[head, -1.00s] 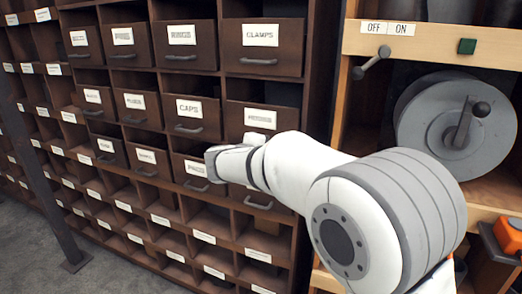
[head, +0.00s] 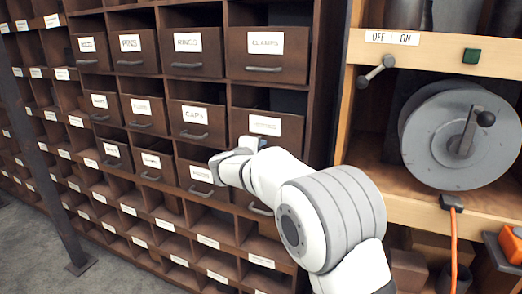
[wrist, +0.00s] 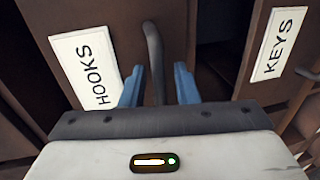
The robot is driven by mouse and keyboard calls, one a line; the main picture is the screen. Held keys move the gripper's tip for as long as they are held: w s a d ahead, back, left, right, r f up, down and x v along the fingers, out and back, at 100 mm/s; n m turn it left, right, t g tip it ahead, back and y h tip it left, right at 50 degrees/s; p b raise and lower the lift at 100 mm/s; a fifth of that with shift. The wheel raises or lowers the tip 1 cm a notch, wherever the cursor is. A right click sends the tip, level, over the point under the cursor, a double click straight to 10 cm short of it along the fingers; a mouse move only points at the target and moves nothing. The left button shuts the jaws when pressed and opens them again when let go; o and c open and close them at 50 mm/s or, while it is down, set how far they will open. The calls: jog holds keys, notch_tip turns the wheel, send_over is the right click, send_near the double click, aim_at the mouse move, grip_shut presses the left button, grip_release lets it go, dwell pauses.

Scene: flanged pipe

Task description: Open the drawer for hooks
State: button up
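The hooks drawer (wrist: 65,25) is dark brown with a white "HOOKS" label (wrist: 86,68), turned sideways in the wrist view. Its grey bar handle (wrist: 153,50) runs between the two blue fingers of my gripper (wrist: 159,86). The fingers stand apart, with a gap on each side of the handle. In the head view my gripper (head: 232,160) is at the drawer front in the right-hand column, second row. That drawer's label (head: 265,125) is blurred there, and its handle is hidden by my arm.
A keys drawer (wrist: 278,45) is beside the hooks drawer in the wrist view. Other labelled drawers, such as clamps (head: 265,55) and caps (head: 196,120), fill the rack above open bins. On the right stands a wooden bench with a grey reel (head: 455,135) and a lever (head: 375,73).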

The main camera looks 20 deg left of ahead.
grip_shut()
dwell(0.5)
